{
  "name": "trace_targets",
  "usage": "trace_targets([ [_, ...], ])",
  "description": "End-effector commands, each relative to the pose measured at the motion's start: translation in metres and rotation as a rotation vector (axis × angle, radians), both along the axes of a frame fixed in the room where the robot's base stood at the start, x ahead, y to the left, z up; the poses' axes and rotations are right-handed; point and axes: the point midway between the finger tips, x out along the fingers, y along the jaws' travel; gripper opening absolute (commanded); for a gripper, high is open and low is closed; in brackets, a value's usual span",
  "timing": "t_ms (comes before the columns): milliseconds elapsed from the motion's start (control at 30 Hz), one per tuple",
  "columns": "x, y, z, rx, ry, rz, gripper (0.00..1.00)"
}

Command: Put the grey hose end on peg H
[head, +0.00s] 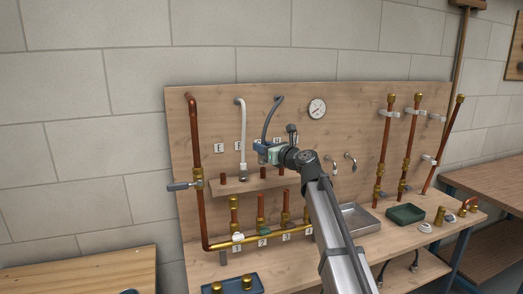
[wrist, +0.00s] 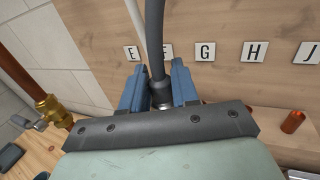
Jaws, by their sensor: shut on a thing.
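The grey hose (head: 268,120) hangs in a curve from the top of the wooden board. Its lower part also shows in the wrist view (wrist: 154,40). My gripper (wrist: 159,90) is shut on the grey hose end (wrist: 162,98), a metal fitting between the two blue fingers. In the head view my gripper (head: 262,150) is just right of the white hose, in front of the board. The letter H card (wrist: 254,52) is to the right of my gripper in the wrist view. A copper peg (wrist: 293,122) stands below the H and J cards; which letter it belongs to is unclear.
A white hose (head: 241,130) hangs left of my gripper. A ledge (head: 250,184) carries short copper pegs (head: 222,177). Below it runs a brass pipe (head: 250,239) with upright copper stubs. A metal tray (head: 358,218) and a dark green tray (head: 405,213) are at right.

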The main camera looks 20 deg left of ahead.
Motion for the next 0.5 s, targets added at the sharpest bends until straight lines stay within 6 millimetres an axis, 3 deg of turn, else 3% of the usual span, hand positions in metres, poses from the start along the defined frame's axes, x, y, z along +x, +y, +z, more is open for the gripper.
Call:
trace_targets([
  [33, 0.022, 0.005, 0.001, 0.0, 0.002, 0.031, 0.0],
  [200, 0.07, 0.006, 0.002, 0.0, -0.001, 0.166, 0.0],
  [500, 0.128, -0.008, 0.008, 0.0, -0.002, 0.365, 0.0],
])
